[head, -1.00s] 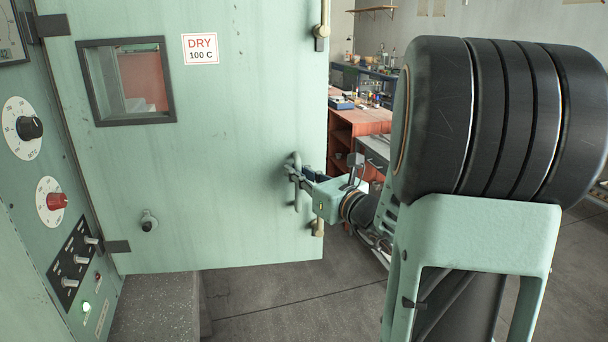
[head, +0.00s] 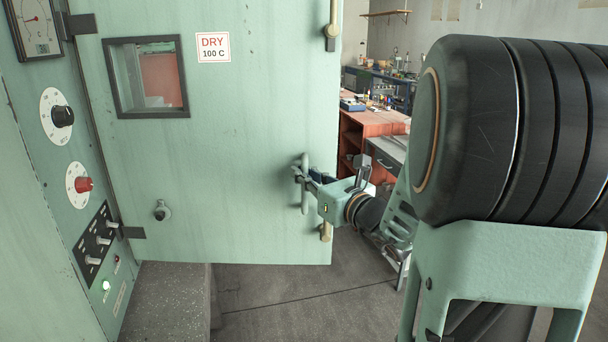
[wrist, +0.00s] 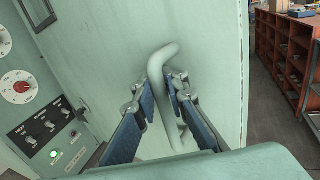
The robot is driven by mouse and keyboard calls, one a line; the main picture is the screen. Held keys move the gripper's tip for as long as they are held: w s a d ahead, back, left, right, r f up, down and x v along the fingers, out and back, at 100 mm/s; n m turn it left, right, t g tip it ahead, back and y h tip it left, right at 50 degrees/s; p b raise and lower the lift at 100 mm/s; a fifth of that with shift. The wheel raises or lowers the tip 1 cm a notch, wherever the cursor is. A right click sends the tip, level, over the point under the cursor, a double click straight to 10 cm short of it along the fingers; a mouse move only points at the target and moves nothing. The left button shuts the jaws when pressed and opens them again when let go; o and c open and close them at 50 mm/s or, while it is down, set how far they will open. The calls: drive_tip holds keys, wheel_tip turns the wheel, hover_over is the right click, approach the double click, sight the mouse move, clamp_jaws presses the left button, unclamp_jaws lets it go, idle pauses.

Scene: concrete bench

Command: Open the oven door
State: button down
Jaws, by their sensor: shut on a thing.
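The oven door (head: 240,140) is a pale green panel with a small window (head: 147,77) and a "DRY 100 C" label. It hangs on hinges at its left edge and stands swung out from the control panel (head: 70,180). My gripper (head: 303,178) is shut on the door's upright handle (head: 304,198), near the door's right edge. In the wrist view the blue-padded fingers close around the grey bar handle (wrist: 157,95) from both sides. The oven's inside is hidden behind the door.
The control panel has a black dial (head: 62,116), a red dial (head: 84,184) and several switches. A concrete bench (head: 165,300) lies below the door. A red-brown shelf unit (head: 370,130) with items on top stands behind, to the right. Bare floor shows below and right of the door.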

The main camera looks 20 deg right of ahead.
drive_tip(key=shift+d, duration=0.25)
drive_tip(key=c, duration=2)
unclamp_jaws()
drive_tip(key=shift+d, duration=0.1)
drive_tip(key=v, duration=1.2)
drive_tip(key=shift+s, duration=0.1)
drive_tip(key=shift+a, duration=0.2)
